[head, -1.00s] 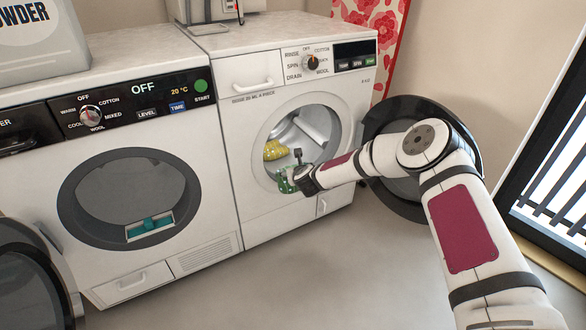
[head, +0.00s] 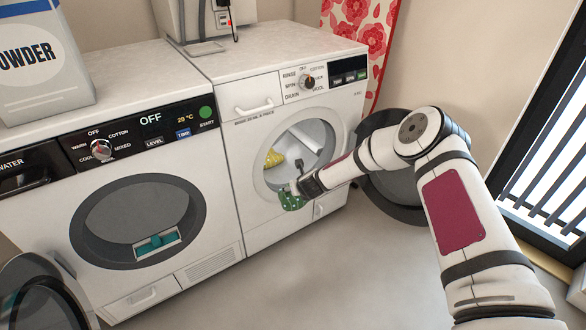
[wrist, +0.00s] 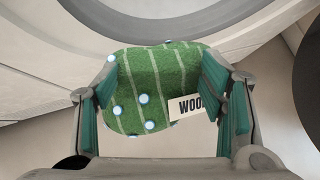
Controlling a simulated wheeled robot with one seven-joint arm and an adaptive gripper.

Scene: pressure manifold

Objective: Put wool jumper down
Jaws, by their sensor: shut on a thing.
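The wool jumper is a green bundle with pale stripes and light dots (wrist: 145,95); a tag reading "WOO", partly cut off by a finger, hangs on it. My gripper (wrist: 160,98) is shut on it, with a teal-padded finger at each side. In the head view the jumper (head: 292,201) hangs from my gripper (head: 298,188) at the lower front rim of the right machine's open drum (head: 310,140). I cannot tell whether it touches the rim. A yellow dotted item (head: 273,159) lies inside that drum.
The right machine's round door (head: 400,190) stands open to the right, behind my arm. The left machine (head: 135,220) is also open, with a teal part inside. A powder box (head: 40,65) stands on top at left. The floor in front is clear.

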